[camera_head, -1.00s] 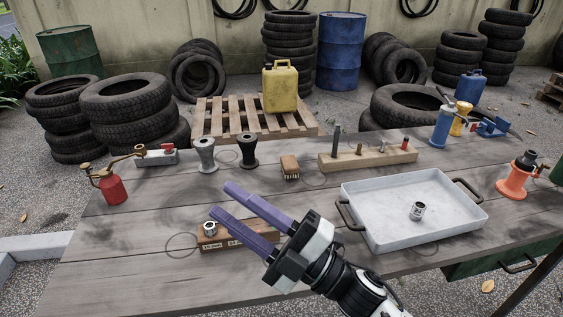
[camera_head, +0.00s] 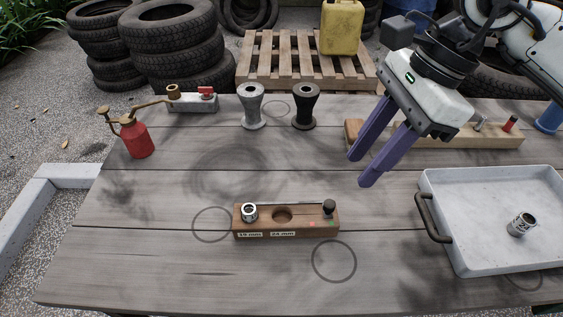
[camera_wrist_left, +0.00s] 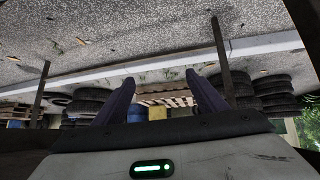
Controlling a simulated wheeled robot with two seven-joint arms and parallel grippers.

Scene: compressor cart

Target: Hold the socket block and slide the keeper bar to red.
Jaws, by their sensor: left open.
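The wooden socket block (camera_head: 287,234) lies on the table with 19 mm and 24 mm labels on its front. A metal socket (camera_head: 249,212) sits at its left hole; the middle hole (camera_head: 283,215) is empty. The keeper bar (camera_head: 290,203) is a thin metal bar along the block's back edge, with a black knob (camera_head: 329,207) at its right end. A small red mark (camera_head: 312,224) shows left of the knob. My right gripper (camera_head: 362,168) is open, above the table behind and right of the block. My left gripper (camera_wrist_left: 158,82) is open and empty in the wrist view.
A white tray (camera_head: 455,258) holding another socket (camera_head: 520,223) is at right. A wooden rack (camera_head: 470,138) stands behind it, partly hidden by my right gripper. A red oil can (camera_head: 136,139), a grey spool (camera_head: 252,107) and a black spool (camera_head: 305,107) stand at the back. Table around the block is clear.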

